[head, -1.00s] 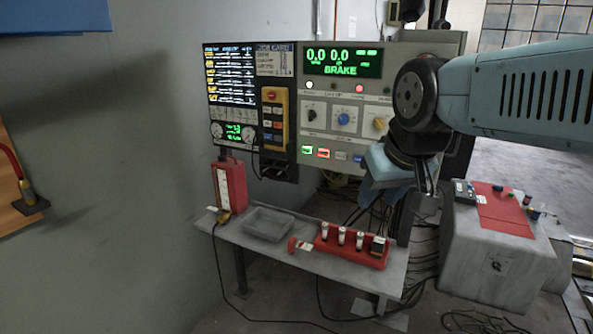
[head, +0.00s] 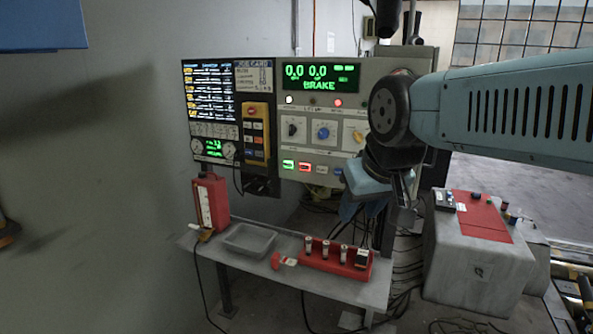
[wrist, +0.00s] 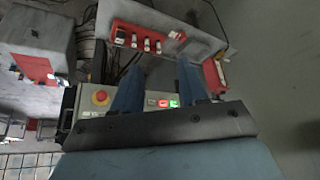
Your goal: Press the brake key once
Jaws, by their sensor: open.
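The control panel (head: 285,112) stands against the wall. Its green display (head: 320,77) reads "0.0 0.0" and "BRAKE". Below the knobs is a row of small keys: a green-lit key (head: 289,165), a red-lit key (head: 305,168) and others to the right. Their labels are too small to read, so I cannot tell which is the brake key. In the wrist view, the red-lit key (wrist: 163,103) and green-lit key (wrist: 174,104) show between my fingers. My gripper (wrist: 158,75) is open and empty. In the head view it is in front of the panel's right side, partly hidden by my wrist.
A bench (head: 228,262) below the panel carries a red box (head: 211,203), a grey tray (head: 250,240) and a red rack (head: 335,263) with several small cylinders. A yellow pendant (head: 256,132) hangs on the panel. A grey cabinet (head: 470,255) stands at right, with cables beside it.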

